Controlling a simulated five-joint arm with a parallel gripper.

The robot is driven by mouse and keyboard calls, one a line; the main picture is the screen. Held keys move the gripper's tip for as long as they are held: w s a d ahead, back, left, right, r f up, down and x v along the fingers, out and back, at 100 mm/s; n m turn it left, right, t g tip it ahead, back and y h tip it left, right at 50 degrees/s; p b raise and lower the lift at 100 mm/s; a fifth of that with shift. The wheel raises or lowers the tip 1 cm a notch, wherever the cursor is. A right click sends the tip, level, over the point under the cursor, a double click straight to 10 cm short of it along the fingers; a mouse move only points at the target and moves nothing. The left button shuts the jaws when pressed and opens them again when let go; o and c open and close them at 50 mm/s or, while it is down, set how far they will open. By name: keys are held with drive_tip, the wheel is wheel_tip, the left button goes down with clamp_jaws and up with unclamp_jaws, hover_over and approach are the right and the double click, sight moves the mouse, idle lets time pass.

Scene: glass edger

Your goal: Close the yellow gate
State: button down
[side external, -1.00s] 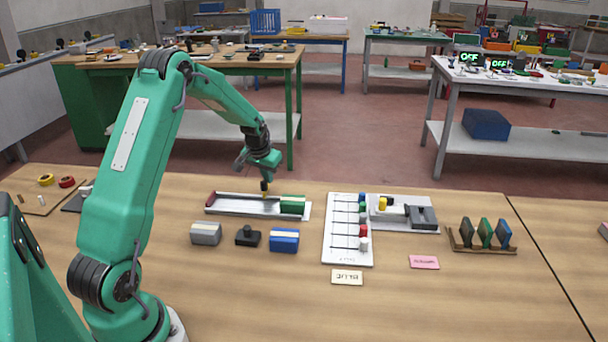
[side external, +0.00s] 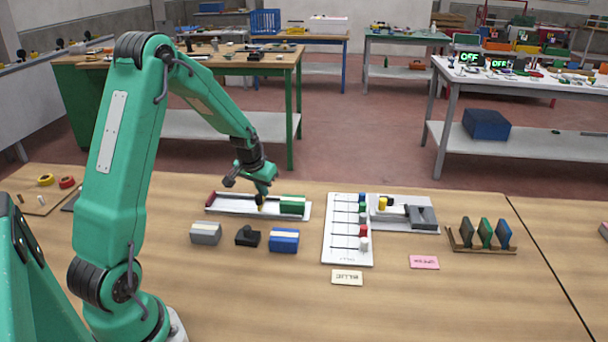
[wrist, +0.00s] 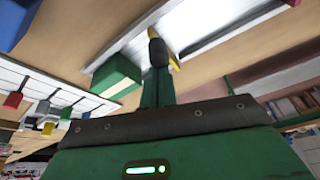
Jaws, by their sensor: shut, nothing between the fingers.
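A thin yellow piece (wrist: 174,62), which looks like the yellow gate, shows at both sides of my dark fingertips in the wrist view, against a white tray. In the side view only a small yellow spot (side external: 261,207) shows at my fingertips, so I cannot tell how far the gate is open. My gripper (side external: 260,201) is shut and empty, pointing down over the middle of the long white tray (side external: 233,208); its tip (wrist: 157,50) is at the yellow piece, and contact is unclear. A green block (side external: 292,204) sits at the tray's right end, a red piece (side external: 211,198) at its left.
In front stand a grey block (side external: 205,233), a black knobbed part (side external: 247,236) and a blue block (side external: 284,240). To the right are a white slider board (side external: 343,250) and a grey fixture (side external: 423,216) with a yellow block (side external: 382,203).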

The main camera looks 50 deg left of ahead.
drive_tip(key=shift+s+d+f, duration=0.15)
drive_tip(key=shift+s+f, duration=0.05)
drive_tip(key=shift+f, duration=0.05)
drive_tip(key=shift+w+a, duration=0.2)
drive_tip(key=shift+w, duration=0.2)
drive_tip(key=shift+w+a+r, duration=0.1)
drive_tip(key=shift+w+a, duration=0.15)
drive_tip(key=shift+w, duration=0.3)
drive_tip(key=shift+w+a+r, duration=0.1)
drive_tip(key=shift+w+a, duration=0.1)
drive_tip(key=shift+w, duration=0.4)
drive_tip(key=shift+w+a+r, duration=0.1)
drive_tip(key=shift+w+a, duration=0.15)
drive_tip(key=shift+w, duration=0.3)
drive_tip(key=v, duration=1)
drive_tip(key=shift+a, duration=0.25)
drive_tip(key=shift+s, duration=0.15)
